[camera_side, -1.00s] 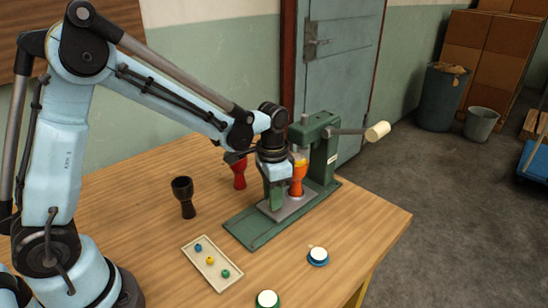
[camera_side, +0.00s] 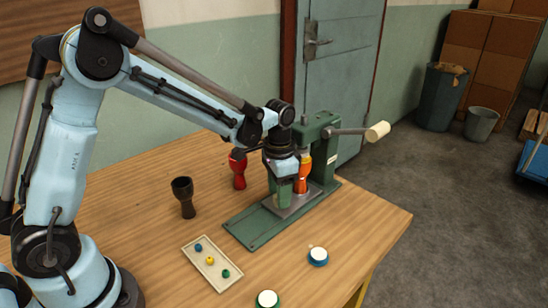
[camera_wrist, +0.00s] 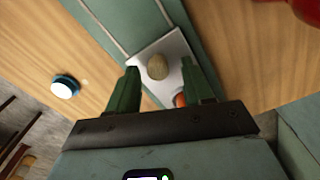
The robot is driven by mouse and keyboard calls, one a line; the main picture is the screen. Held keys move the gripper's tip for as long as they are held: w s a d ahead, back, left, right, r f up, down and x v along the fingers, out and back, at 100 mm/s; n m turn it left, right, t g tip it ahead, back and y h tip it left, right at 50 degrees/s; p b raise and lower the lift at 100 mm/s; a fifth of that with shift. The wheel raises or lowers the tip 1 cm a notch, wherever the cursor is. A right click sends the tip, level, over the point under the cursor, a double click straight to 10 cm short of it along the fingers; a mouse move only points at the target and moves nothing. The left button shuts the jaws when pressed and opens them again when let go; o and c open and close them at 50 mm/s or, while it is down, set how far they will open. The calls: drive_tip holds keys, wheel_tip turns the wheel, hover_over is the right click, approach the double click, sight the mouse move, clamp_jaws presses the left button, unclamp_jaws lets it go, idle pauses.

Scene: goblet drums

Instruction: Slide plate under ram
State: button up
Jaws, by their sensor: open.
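The grey plate (camera_side: 282,209) lies on the long green base of the press, and an orange goblet drum (camera_side: 301,180) stands upright on it, close to the press column. The green press (camera_side: 322,150) holds the ram, which my arm mostly hides. My gripper (camera_side: 283,200) is low over the plate, just left of the drum. In the wrist view its green fingers (camera_wrist: 160,85) are apart, with the pale plate (camera_wrist: 176,46) and a tan rounded, knob-like thing (camera_wrist: 158,66) between and beyond them. A bit of orange (camera_wrist: 180,100) shows near the right finger.
A red goblet drum (camera_side: 238,172) stands behind my gripper, and a dark one (camera_side: 186,198) to the left. A tray (camera_side: 198,261) holds small coloured balls. Blue-rimmed (camera_side: 318,256) and green-rimmed (camera_side: 267,299) white discs lie in front. The press lever (camera_side: 350,131) sticks out right.

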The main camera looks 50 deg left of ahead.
drive_tip(key=s, duration=0.5)
drive_tip(key=shift+s, duration=0.1)
wheel_tip(320, 180, up, 12)
drive_tip(key=r, duration=0.1)
wheel_tip(320, 180, down, 13)
drive_tip(key=m, duration=0.4)
drive_tip(key=s, duration=0.4)
drive_tip(key=shift+s+r, duration=0.35)
drive_tip(key=shift+s, duration=0.05)
wheel_tip(320, 180, up, 11)
drive_tip(key=s+n+t, duration=0.1)
drive_tip(key=n+t, duration=0.1)
drive_tip(key=n, duration=0.1)
drive_tip(key=s+a+n+t, duration=0.1)
drive_tip(key=n+t, duration=0.1)
drive_tip(key=s+a+f+n+t, duration=0.1)
drive_tip(key=n+t, duration=0.2)
drive_tip(key=shift+s+n, duration=0.25)
drive_tip(key=shift+n, duration=0.05)
idle(0.3)
